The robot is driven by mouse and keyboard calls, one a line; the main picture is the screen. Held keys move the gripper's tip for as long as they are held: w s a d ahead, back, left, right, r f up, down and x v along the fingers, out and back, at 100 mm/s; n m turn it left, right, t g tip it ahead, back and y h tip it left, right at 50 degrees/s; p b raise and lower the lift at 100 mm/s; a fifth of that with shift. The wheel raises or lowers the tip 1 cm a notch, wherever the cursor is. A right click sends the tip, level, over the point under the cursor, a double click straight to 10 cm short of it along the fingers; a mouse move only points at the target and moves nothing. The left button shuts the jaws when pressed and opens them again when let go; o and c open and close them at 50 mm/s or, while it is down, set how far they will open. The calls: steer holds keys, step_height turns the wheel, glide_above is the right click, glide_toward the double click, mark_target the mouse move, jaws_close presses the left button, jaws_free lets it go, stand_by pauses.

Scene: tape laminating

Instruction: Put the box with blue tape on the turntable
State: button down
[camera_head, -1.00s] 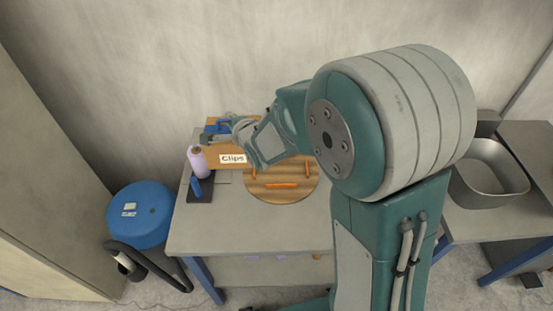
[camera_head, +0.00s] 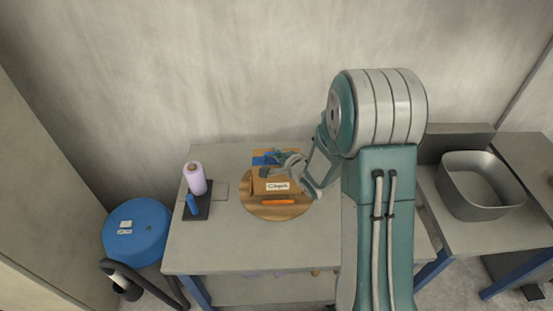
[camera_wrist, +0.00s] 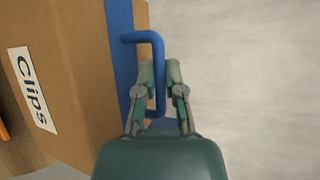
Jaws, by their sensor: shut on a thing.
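The brown cardboard box (camera_head: 262,186) with a white "Clips" label is over the round wooden turntable (camera_head: 268,210) in the head view. In the wrist view the box (camera_wrist: 80,85) fills the left side, with blue tape (camera_wrist: 118,40) along its edge and a blue handle (camera_wrist: 140,38) standing out from it. My gripper (camera_wrist: 160,75) is shut on the blue handle. In the head view my gripper (camera_head: 290,160) is at the top right of the box. I cannot tell whether the box's underside touches the turntable.
An orange strip (camera_head: 278,202) lies on the turntable's front part. A lilac spool (camera_head: 195,179) and a small blue item (camera_head: 191,204) stand on a dark base at the left of the table (camera_head: 215,255). A metal basin (camera_head: 480,205) is at the right.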

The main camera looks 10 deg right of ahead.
step_height(320, 180, down, 2)
steer(key=shift+f, duration=0.15)
steer(key=c, duration=0.7)
jaws_free()
steer(key=shift+c, duration=0.2)
steer(key=v, duration=1.2)
steer(key=s+d+r+n+g+h, duration=0.1)
steer(key=s+r+n+g+h, duration=0.15)
steer(key=r+n, duration=0.2)
steer(key=s+d+r+n+g+h, duration=0.1)
steer(key=s+r+n+h, duration=0.1)
steer(key=r+n+h, duration=0.3)
steer(key=s+a+r+n+g+y, duration=0.1)
steer(key=s+a+r+n+g, duration=0.1)
steer(key=s, duration=0.6)
steer(key=s+a+r+n+g+y, duration=0.2)
steer(key=s+r+n, duration=0.3)
steer(key=s, duration=0.4)
steer(key=shift+a+r, duration=0.35)
steer(key=shift+a, duration=0.5)
